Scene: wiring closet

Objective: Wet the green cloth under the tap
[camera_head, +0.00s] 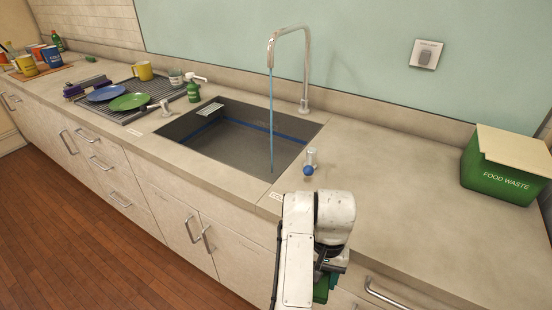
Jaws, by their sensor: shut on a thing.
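The tap (307,75) arches over the sink (190,122) from its back right. A thin blue stream of water (271,125) runs from its spout down into the basin. My gripper (326,270) is in front of the counter's front edge, to the right of the sink and well apart from the water. It is shut on the green cloth (322,288), which shows as a small dark green patch below the jaws. My arm hides part of the gripper and most of the cloth.
A blue-tipped knob (309,168) stands at the sink's right edge, another knob (165,108) at its left. A food waste bin (499,172) stands right. The counter between is clear.

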